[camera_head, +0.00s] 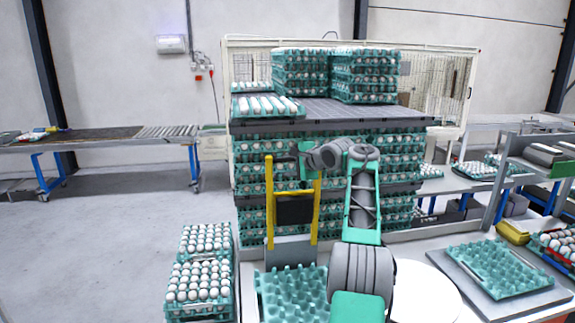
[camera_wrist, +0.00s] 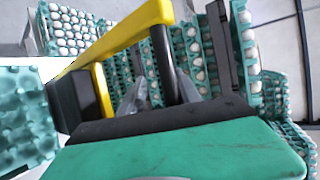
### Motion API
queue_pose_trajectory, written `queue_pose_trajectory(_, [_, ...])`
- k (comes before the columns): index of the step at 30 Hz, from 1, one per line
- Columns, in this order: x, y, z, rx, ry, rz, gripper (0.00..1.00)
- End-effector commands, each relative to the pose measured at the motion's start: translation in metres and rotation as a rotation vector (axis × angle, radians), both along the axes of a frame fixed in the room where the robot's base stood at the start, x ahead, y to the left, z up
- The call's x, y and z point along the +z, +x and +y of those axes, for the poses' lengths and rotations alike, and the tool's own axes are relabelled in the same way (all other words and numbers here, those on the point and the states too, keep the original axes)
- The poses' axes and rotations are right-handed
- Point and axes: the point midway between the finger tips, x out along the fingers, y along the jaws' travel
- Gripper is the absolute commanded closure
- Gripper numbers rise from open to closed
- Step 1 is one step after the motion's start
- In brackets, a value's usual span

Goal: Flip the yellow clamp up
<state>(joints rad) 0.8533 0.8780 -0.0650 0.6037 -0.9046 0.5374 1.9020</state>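The yellow clamp (camera_head: 269,205) shows in the head view as two upright yellow bars with a dark block (camera_head: 294,209) between them. It stands behind an empty green egg tray (camera_head: 290,290). In the wrist view a yellow bar (camera_wrist: 120,38) of the clamp crosses the upper left, close to my gripper. My gripper (camera_head: 306,165) is near the top of the clamp, between the bars in the picture. In the wrist view the grey fingers of my gripper (camera_wrist: 162,85) stand apart, with a dark bar (camera_wrist: 163,58) between them. I cannot tell whether they touch it.
Stacked egg trays (camera_head: 345,158) fill the rack behind the clamp. A stack of filled trays (camera_head: 201,275) stands at left front. An empty green tray (camera_head: 497,268) lies on the right table, near a white round surface (camera_head: 425,293). Open floor (camera_head: 90,240) lies at left.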

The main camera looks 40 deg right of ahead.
Motion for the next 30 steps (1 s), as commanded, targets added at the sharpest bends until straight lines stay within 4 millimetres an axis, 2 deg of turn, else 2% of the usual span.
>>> queue_pose_trajectory(13, [0.006,-0.004,-0.001,-0.002,-0.006,-0.007,0.64])
queue_pose_trajectory(16, [0.011,-0.016,-0.001,-0.005,-0.007,-0.009,0.64])
queue_pose_trajectory(24, [0.032,-0.065,-0.003,-0.008,-0.005,-0.006,0.64])
queue_pose_trajectory(30, [0.04,-0.073,-0.002,-0.007,-0.007,-0.008,0.64])
